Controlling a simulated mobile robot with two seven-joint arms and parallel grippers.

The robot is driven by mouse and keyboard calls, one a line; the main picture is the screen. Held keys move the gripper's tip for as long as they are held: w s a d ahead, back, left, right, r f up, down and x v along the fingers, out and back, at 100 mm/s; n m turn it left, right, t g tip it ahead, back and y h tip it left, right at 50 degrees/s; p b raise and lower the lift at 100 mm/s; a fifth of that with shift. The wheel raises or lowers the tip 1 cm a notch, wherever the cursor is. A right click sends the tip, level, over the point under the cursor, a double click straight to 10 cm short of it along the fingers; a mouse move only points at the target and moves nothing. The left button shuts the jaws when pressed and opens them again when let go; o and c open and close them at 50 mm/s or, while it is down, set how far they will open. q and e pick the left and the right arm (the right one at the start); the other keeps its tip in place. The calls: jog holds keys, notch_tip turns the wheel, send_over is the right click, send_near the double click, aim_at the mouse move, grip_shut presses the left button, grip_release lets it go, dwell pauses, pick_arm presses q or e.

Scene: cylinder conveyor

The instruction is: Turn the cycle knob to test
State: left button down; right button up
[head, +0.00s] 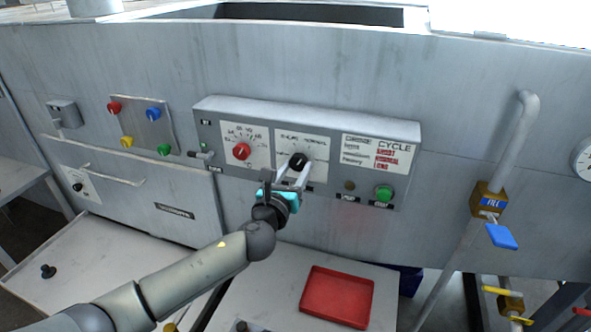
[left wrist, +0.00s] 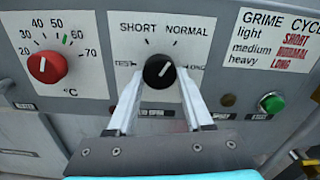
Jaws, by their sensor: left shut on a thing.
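The black cycle knob (head: 298,160) sits on the control panel (head: 405,130), right of the red temperature knob (head: 241,151). In the left wrist view the cycle knob (left wrist: 159,71) shows face on, with the labels TEST, SHORT, NORMAL and LONG around it. Its white line slants to the upper right, toward the NORMAL mark. My left gripper (head: 291,172) reaches the knob from the front and below. In the left wrist view its fingers (left wrist: 160,82) stand on either side of the knob, shut on it. My right gripper is not in view.
A green button (head: 383,193) is right of the knob. The red temperature knob (left wrist: 47,67) is close on the left. A red tray (head: 337,297) lies on the surface below. A pipe with a blue-handled valve (head: 501,236) stands at the right.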

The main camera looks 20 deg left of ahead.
pick_arm(q)
jog(key=n, duration=0.5)
jog(key=shift+d+n+b, duration=0.15)
jog(key=shift+n+b, duration=0.15)
jog(key=shift+n, duration=0.1)
jog(key=n, duration=0.6)
jog(key=shift+r, duration=0.15)
jog(key=n, duration=0.5)
jog(key=shift+r+n, duration=0.15)
jog(key=shift+n, duration=0.15)
jog(key=n+p, duration=0.1)
jog(key=n, duration=0.5)
jog(key=shift+r+p, duration=0.1)
jog(key=shift+p, duration=0.3)
jog(key=shift+n, duration=0.4)
jog(key=shift+c, duration=1.5)
grip_release()
jog(key=shift+s, duration=0.1)
jog(key=s+b, duration=0.1)
jog(key=s, duration=1.4)
jog(key=shift+a, duration=0.25)
